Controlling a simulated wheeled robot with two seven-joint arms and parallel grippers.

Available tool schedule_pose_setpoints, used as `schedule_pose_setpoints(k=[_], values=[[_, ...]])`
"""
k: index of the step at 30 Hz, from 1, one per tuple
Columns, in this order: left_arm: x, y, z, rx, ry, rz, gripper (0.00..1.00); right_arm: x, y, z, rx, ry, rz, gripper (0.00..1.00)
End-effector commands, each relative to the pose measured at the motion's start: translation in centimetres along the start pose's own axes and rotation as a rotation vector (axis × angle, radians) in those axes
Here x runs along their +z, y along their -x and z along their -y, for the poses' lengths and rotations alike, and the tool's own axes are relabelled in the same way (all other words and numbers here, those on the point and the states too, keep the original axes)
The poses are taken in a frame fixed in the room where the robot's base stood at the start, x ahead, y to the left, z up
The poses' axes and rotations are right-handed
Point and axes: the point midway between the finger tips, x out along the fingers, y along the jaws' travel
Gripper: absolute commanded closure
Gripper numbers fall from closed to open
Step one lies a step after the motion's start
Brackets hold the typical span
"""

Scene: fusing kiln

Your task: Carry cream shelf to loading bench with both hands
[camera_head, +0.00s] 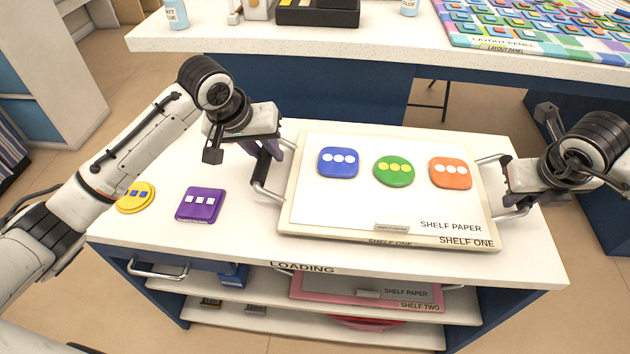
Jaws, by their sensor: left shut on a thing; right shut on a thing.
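The cream shelf (455,241), labelled "SHELF ONE", is over the top of the loading bench (230,249). I cannot tell whether it rests on the bench or hangs just above it. White shelf paper (340,207) covers it, with a blue square tile (338,162), a green round tile (393,171) and an orange square tile (450,173) on the paper. My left gripper (266,172) is shut on the shelf's left handle. My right gripper (510,190) is shut on its right handle.
A yellow round tile (136,197) and a purple square tile (199,205) lie on the bench's left side. A pink shelf (370,301) labelled "SHELF TWO" sits in the bench below. Behind, a counter (300,42) holds bottles and a colourful layout panel (540,25).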

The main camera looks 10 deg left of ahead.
Motion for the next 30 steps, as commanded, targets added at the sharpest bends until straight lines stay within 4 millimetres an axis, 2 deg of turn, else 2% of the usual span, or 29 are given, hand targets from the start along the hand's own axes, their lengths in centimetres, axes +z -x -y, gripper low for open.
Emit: schedule_pose_setpoints(k=[8,9,12,23,26,30], values=[[0.4,-1.4,0.1,0.006,-0.002,-0.008,1.00,-0.3,-1.4,-0.4,0.002,-0.001,0.009,1.00],[0.6,-1.5,0.2,0.003,-0.002,-0.001,0.75,-0.5,-1.4,-0.4,0.002,0.000,0.002,0.75],[0.6,-1.4,0.2,0.002,-0.001,0.000,0.60,-0.5,-1.4,-0.4,0.002,0.000,0.001,0.60],[0.5,-0.9,0.3,0.001,0.000,-0.002,0.60,-0.6,-1.4,-0.3,0.000,0.000,0.000,0.60],[0.4,0.3,0.2,0.002,-0.001,-0.004,0.60,-0.6,-1.4,-0.3,0.000,0.000,0.000,0.60],[0.4,3.1,0.3,0.001,-0.002,-0.005,0.60,-0.6,-1.4,-0.3,0.000,0.000,0.000,0.60]])
